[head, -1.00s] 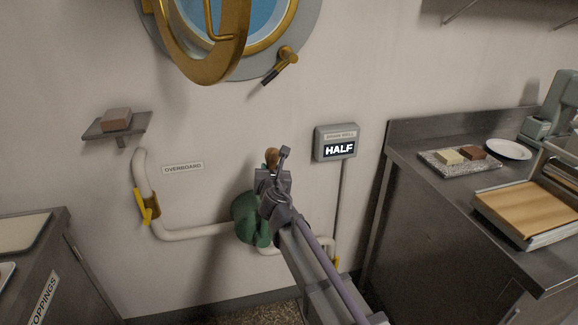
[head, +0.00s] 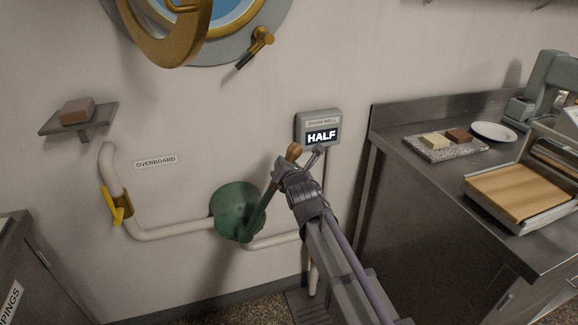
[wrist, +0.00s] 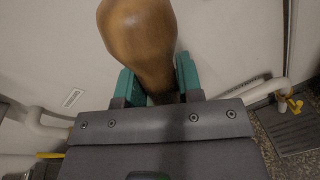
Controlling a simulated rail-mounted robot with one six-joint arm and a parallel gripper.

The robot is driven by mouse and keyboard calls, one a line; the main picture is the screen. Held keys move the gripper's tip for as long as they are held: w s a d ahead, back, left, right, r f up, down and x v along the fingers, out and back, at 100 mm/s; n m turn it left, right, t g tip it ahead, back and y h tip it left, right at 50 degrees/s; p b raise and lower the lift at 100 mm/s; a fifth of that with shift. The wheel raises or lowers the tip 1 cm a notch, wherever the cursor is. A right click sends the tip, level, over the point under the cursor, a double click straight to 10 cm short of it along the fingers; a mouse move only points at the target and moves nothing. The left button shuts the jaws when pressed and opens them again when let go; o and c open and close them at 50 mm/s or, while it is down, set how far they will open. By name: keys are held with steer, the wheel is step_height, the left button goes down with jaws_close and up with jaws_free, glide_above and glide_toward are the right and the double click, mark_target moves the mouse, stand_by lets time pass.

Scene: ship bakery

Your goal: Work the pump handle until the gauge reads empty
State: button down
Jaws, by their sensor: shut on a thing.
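The green pump (head: 237,211) is mounted on the wall between white pipes. Its handle, a green lever with a brown wooden knob (head: 294,152), leans up and to the right. My gripper (head: 282,166) is shut on the handle just below the knob. In the wrist view the knob (wrist: 138,40) rises between the teal fingertips of my gripper (wrist: 160,85), which close around its narrow lower part. The gauge (head: 320,130) on the wall, labelled as the drain well, reads HALF.
A yellow valve lever (head: 116,205) sits on the left pipe, near the OVERBOARD label. A wall shelf (head: 92,120) holds a brown block. A brass porthole (head: 160,30) hangs open above. The steel counter (head: 400,172) stands close at the right.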

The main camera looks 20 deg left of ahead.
steer(key=shift+d+f, duration=0.1)
steer(key=shift+f, duration=0.05)
steer(key=c, duration=0.8)
jaws_free()
steer(key=shift+w, duration=0.15)
steer(key=p+v, duration=0.1)
steer(key=v, duration=1)
steer(key=shift+p, duration=0.35)
